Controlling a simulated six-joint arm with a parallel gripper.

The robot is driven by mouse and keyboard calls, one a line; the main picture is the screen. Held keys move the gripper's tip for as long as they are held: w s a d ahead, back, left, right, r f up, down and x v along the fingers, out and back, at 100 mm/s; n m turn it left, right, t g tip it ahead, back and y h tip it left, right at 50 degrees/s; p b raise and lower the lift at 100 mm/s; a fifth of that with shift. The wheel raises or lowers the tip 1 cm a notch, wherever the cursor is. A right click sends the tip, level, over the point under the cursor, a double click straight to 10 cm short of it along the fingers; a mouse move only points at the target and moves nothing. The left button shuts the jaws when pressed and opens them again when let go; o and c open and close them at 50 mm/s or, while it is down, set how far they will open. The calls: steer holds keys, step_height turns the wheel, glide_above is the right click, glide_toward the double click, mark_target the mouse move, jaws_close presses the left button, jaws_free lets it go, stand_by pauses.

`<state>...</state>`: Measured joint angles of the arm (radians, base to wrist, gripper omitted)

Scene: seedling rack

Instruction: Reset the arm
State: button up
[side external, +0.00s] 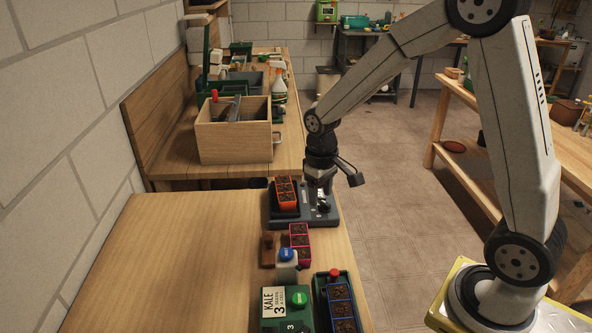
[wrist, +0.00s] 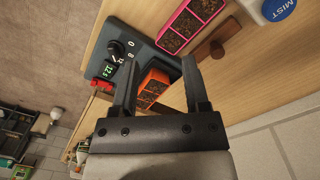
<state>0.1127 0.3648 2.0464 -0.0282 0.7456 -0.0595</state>
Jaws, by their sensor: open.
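An orange seedling strip (side external: 286,195) with dark soil stands on the left part of the scale, apart from my gripper in the side view. In the wrist view my gripper's two fingers (wrist: 159,75) are spread with nothing held. The orange strip (wrist: 154,82) shows in the gap between them, farther off. The scale (wrist: 143,48) has a lit green readout and a black knob. The exact height of my fingertips above the scale is hard to tell.
A magenta strip (side external: 299,236), a brown wooden piece (side external: 267,250) and a MIST bottle (side external: 287,258) stand in front of the scale. Nearer are a green KALE box (side external: 286,320) and a blue strip (side external: 342,308) in a dark tray. The table's left side (side external: 170,265) is clear.

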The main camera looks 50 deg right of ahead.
steer(key=s+a+t, duration=0.2)
steer(key=s+a, duration=0.2)
steer(key=s, duration=0.6)
steer(key=shift+s+a+t, duration=0.2)
steer(key=shift+a+t, duration=0.15)
steer(key=shift+t, duration=0.05)
